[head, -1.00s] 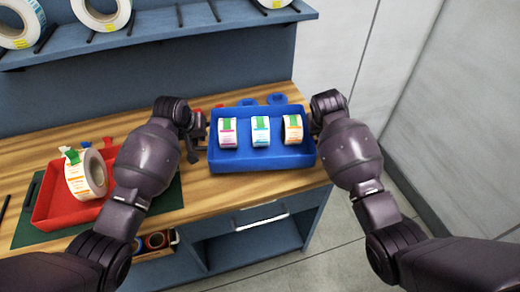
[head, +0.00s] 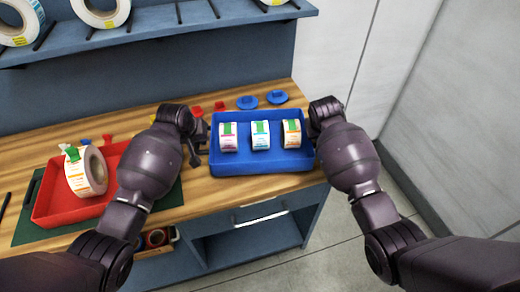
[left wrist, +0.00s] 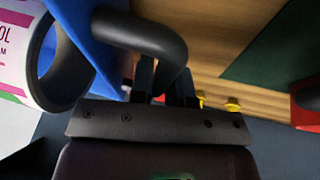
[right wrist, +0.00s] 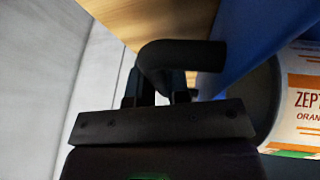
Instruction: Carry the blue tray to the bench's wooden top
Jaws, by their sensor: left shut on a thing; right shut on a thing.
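The blue tray (head: 262,167) is level over the front right part of the bench's wooden top (head: 230,189). I cannot tell whether it touches the wood. It holds three small label rolls: pink-marked (head: 228,142), blue-marked (head: 260,139) and orange-marked (head: 291,138). My left gripper (head: 199,146) is at the tray's left side; in the left wrist view it is shut on a dark curved handle (left wrist: 140,38). My right gripper (head: 314,128) is at the right side; in the right wrist view it is shut on the other handle (right wrist: 180,53). My forearms partly hide both grippers.
A red tray (head: 50,209) with a large label roll (head: 87,172) is on a green mat (head: 28,232) at the left. Blue knobs (head: 277,97) and red pieces lie behind the blue tray. A shelf (head: 150,38) with rolls and pegs is above. A grey wall is at right.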

